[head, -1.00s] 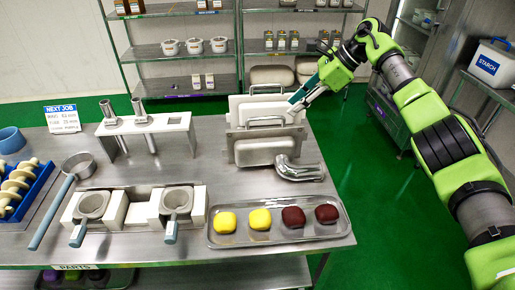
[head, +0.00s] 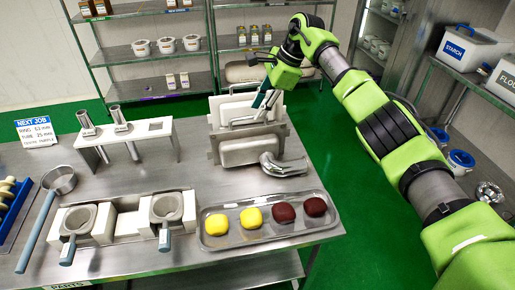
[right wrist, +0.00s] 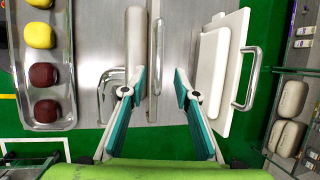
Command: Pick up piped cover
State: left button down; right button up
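The piped cover, a grey slab (head: 250,152) with a bent steel pipe (head: 285,166), stands on edge on the table behind the tray. In the right wrist view its pipe (right wrist: 112,82) is left of my fingers. My right gripper (head: 260,102) is open above the covers. In the right wrist view its teal fingers (right wrist: 155,82) are spread, with a thin upright plate and bar (right wrist: 157,45) between them and nothing gripped. A white cover (head: 235,106) stands behind; its handle (right wrist: 249,80) is right of the fingers. My left gripper is out of view.
A steel tray (head: 330,222) with yellow and dark red pieces lies in front of the covers. A stand with two tubes (head: 150,128) and two handled cups in white blocks (head: 90,220) are to the left. Shelves (head: 150,85) stand behind.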

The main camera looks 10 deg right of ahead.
jog(key=x, duration=0.1)
jog(key=p+x, duration=0.1)
jog(key=x, duration=0.1)
jog(key=shift+s+a+f, duration=0.1)
jog(key=shift+s+f, duration=0.1)
jog(key=shift+f, duration=0.1)
jog(key=shift+w+a+f, duration=0.1)
jog(key=shift+a+f, duration=0.05)
jog(key=shift+f, duration=0.2)
grip_shut()
jog(key=shift+w+r, duration=0.1)
jog(key=shift+r, duration=0.1)
